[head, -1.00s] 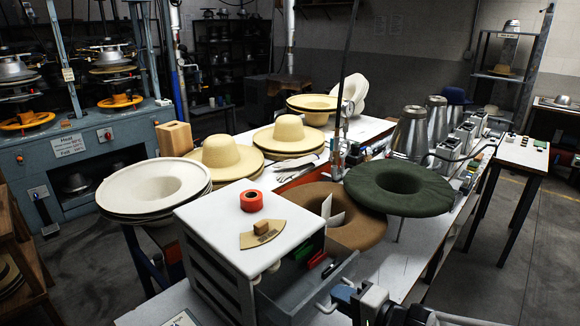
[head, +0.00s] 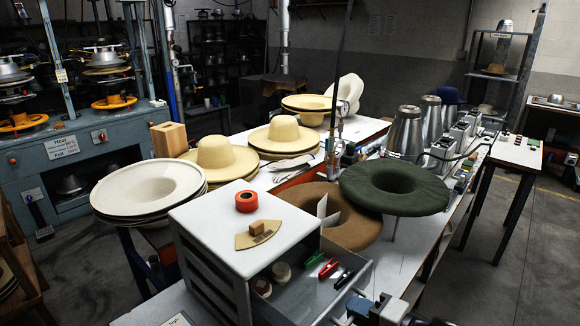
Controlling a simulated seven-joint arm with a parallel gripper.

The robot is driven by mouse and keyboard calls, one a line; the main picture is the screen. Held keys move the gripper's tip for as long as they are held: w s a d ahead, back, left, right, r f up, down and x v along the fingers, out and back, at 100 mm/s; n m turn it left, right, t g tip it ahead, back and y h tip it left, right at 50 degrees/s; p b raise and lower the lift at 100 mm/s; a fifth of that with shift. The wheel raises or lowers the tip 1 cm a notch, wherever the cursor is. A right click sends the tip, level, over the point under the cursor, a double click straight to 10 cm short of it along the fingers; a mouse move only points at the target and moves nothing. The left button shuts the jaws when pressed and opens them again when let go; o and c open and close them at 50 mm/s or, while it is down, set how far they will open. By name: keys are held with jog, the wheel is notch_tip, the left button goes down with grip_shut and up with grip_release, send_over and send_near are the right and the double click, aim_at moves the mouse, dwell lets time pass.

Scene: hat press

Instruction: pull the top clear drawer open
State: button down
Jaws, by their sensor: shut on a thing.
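The top clear drawer (head: 312,294) stands well out from the front of the white drawer cabinet (head: 207,217). Its grey see-through walls show, with round tins (head: 282,271), a green tool (head: 314,260), a red tool (head: 328,269) and a black tool (head: 345,278) inside. My gripper (head: 352,308) is at the bottom edge of the picture, at the drawer's front. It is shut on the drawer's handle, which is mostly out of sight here.
A red tape roll (head: 246,201) and a tan curved piece with a small block (head: 257,230) lie on the cabinet top. A brown felt hat (head: 345,222) and a dark green one (head: 394,186) lie behind the drawer. The white table right of the drawer (head: 410,245) is mostly clear.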

jog(key=shift+r, duration=0.1)
jog(key=c, duration=1.5)
grip_release()
jog(key=shift+w+a, duration=0.1)
jog(key=shift+a, duration=0.05)
